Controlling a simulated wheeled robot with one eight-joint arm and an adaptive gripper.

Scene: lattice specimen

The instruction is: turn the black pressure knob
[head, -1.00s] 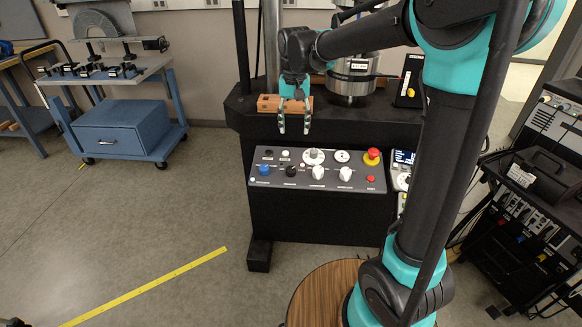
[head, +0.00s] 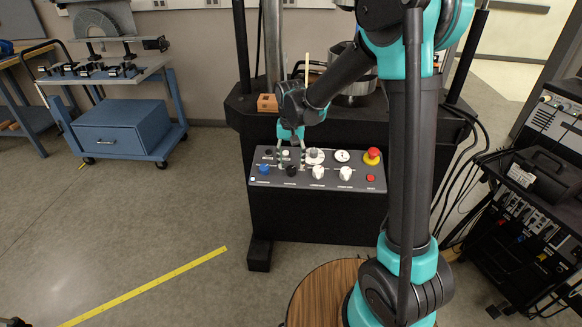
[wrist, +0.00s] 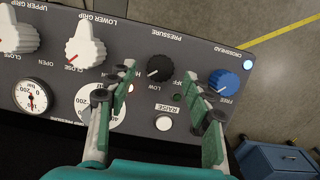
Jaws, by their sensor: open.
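The black pressure knob (head: 291,170) is on the lower row of the grey control panel (head: 325,181), between the blue knob (head: 264,169) and a white knob (head: 318,172). In the wrist view the black knob (wrist: 160,68) sits beyond the fingertips, roughly midway between them, under the label PRESSURE. My gripper (head: 291,160) is open and empty, pointing down just above the black knob in the head view. Its two green-padded fingers (wrist: 160,90) are apart in the wrist view, and I see no contact with the knob.
Close by are a white RAISE button (wrist: 164,123), the blue crosshead knob (wrist: 224,81) and a white lower-grip knob (wrist: 86,50). A red emergency button (head: 372,156) is at the panel's right. A wooden block (head: 267,103) rests on the black machine base behind.

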